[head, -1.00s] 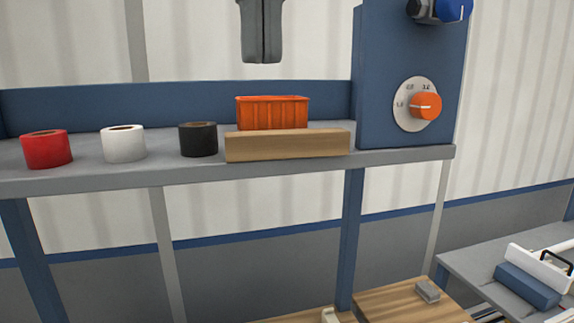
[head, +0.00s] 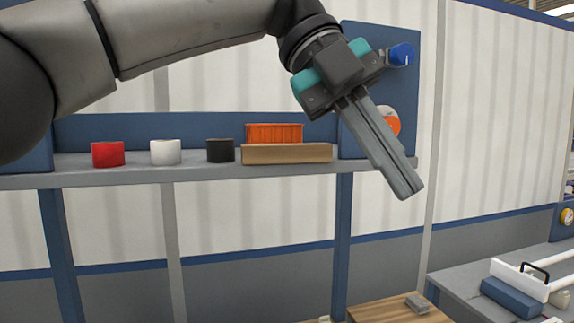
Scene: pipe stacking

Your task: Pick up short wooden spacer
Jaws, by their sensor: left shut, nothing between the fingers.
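A light-brown wooden block (head: 287,153), the only loose wooden piece I can make out, lies lengthwise along the front of the grey shelf (head: 120,180), before an orange bin (head: 274,133). I cannot tell from the view whether it is the short spacer. My left gripper (head: 409,191) is shut and empty. It reaches across the upper part of the head view and points down to the right, right of the block and apart from it, in front of the blue panel. My right gripper is not in view.
Red (head: 107,154), white (head: 165,152) and black (head: 220,150) rolls stand in a row on the shelf, left of the block. The blue panel (head: 352,90) rises at its right end.

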